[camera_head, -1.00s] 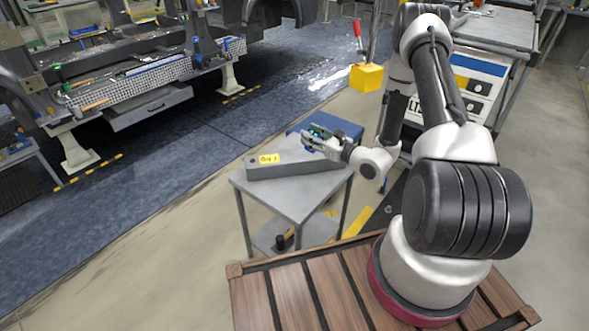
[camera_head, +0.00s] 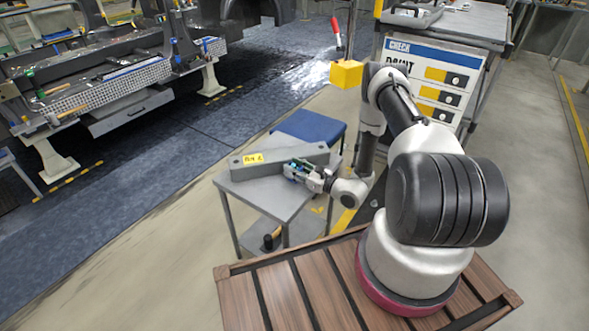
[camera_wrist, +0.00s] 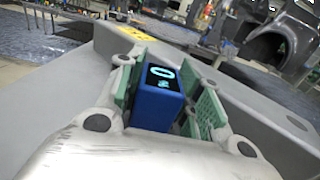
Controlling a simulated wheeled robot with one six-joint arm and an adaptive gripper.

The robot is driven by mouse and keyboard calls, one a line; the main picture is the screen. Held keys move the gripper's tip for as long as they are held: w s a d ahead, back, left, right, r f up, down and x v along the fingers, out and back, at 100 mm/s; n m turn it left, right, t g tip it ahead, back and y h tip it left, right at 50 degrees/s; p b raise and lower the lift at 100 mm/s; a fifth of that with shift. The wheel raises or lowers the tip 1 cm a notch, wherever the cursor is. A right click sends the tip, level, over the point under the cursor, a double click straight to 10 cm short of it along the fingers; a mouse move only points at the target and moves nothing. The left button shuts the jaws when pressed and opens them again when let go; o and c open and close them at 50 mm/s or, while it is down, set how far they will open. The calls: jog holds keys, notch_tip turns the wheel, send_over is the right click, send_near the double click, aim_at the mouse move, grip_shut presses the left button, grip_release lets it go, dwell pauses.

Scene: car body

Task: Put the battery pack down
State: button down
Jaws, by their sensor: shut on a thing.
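The battery pack (camera_wrist: 158,95) is a small blue box with a dark, lit display on top, seen in the wrist view. My gripper (camera_wrist: 165,98) is shut on it, with a green pad on each side. In the head view my gripper (camera_head: 300,171) is low over the grey table (camera_head: 262,197), beside the near side of a long grey block. The pack is small and partly hidden by the fingers there. I cannot tell whether its underside touches the tabletop.
The grey block (camera_head: 305,153) with a yellow label (camera_head: 253,158) lies along the table's back. A blue stool (camera_head: 313,127) stands behind. The table's front left is bare. A yellow box (camera_head: 346,74) and a labelled cabinet (camera_head: 440,75) are farther back.

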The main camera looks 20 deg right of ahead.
jog(key=shift+f, duration=0.1)
jog(key=c, duration=1)
grip_release()
jog(key=shift+o, duration=0.2)
